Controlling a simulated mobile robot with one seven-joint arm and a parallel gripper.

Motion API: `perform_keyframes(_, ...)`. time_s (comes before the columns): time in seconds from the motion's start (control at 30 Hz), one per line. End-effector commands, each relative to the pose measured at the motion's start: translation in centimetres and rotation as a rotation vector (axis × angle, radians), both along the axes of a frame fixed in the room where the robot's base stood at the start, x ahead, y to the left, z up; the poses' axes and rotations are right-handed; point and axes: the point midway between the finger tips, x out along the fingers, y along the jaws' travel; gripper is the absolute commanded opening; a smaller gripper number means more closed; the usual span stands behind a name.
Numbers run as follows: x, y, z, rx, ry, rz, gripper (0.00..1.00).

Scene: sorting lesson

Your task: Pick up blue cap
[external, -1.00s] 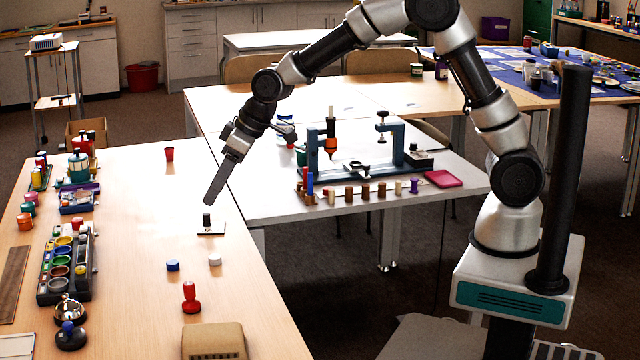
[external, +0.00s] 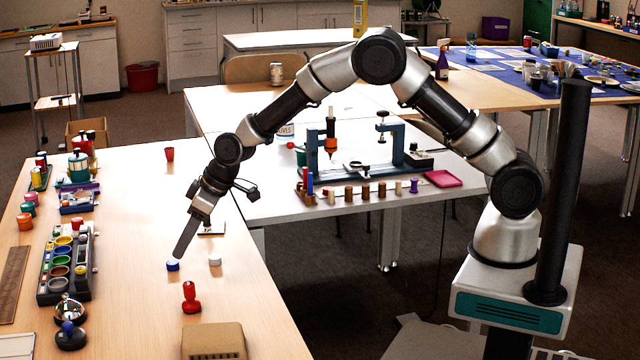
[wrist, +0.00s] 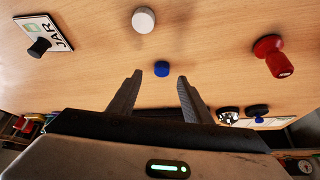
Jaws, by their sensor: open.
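The blue cap (external: 173,265) is a small round cap lying on the wooden table. In the wrist view the blue cap (wrist: 162,69) shows between and just beyond my two fingertips. My gripper (external: 180,254) points down close above the cap in the external view, and its fingers overlap or nearly meet the cap there. In the wrist view my gripper (wrist: 160,78) is open, with a finger on each side of the cap and nothing held. I cannot tell whether a finger touches the cap.
A white cap (wrist: 144,20) lies near the blue one. A red stamp-like piece (external: 190,297) stands nearer the front. A white card marked JAR (wrist: 43,35) carries a black knob. A tray of coloured cups (external: 66,265) is at left. The table between is clear.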

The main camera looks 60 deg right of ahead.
Motion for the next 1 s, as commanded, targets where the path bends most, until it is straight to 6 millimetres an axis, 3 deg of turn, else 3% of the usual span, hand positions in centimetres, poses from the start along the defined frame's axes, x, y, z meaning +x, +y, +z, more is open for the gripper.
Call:
perform_keyframes(0.23,1.6,1.1,-3.5,-0.001,0.002,0.0,0.45)
perform_keyframes(0.57,2.0,1.3,-4.0,0.0,0.001,0.0,0.45)
perform_keyframes(0.83,2.0,1.3,-4.0,0.0,0.001,0.0,0.03)
perform_keyframes(1.0,2.0,1.3,-4.0,0.0,0.001,0.0,0.0)
